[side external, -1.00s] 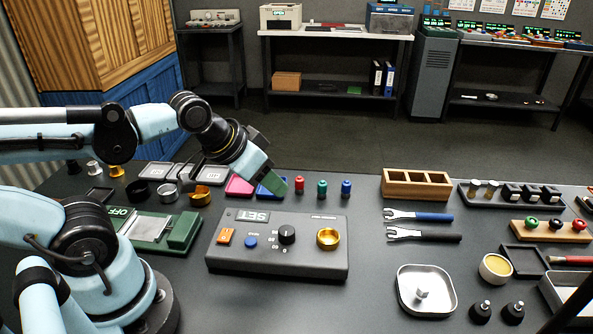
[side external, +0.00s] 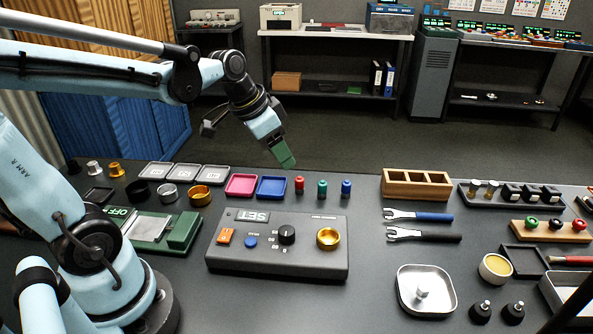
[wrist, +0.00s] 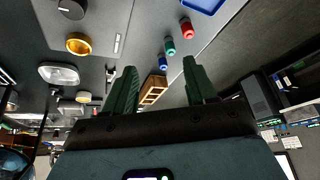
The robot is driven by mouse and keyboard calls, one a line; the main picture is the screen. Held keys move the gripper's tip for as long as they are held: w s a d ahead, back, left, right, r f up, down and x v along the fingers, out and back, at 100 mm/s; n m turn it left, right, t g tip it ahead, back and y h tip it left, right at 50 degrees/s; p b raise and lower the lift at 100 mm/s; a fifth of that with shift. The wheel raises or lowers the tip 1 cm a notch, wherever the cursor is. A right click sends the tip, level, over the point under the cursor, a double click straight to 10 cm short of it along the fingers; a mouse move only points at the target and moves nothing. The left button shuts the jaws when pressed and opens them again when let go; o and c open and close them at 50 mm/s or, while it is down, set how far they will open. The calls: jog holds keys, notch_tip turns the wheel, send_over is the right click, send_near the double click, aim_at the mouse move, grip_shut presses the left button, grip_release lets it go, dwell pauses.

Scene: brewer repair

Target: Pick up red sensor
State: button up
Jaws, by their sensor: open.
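The red sensor (side external: 299,185) stands upright on the dark table, left of a green sensor (side external: 322,189) and a blue sensor (side external: 346,189). In the wrist view the red sensor (wrist: 187,28) is near the top, beyond the fingertips. My gripper (side external: 287,163) is above and slightly left of the red sensor in the side view, apart from it. In the wrist view its two green fingers (wrist: 163,75) are spread with nothing between them.
A pink tray (side external: 241,186) and a blue tray (side external: 272,187) lie left of the sensors. A grey control box (side external: 277,262) stands in front. A wooden three-slot holder (side external: 417,184) and two wrenches (side external: 420,216) lie to the right.

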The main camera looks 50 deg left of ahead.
jog(key=w+a+f+m+g+h, duration=0.1)
jog(key=w+a+f+m, duration=0.1)
jog(key=w+a, duration=0.3)
send_over(298, 179)
jog(key=s, duration=0.2)
jog(key=f, duration=0.6)
jog(key=shift+a+f, duration=0.15)
jog(key=shift+a, duration=0.15)
jog(key=shift+x, duration=2.7)
jog(key=shift+a, duration=0.1)
jog(key=shift+c, duration=0.3)
grip_shut()
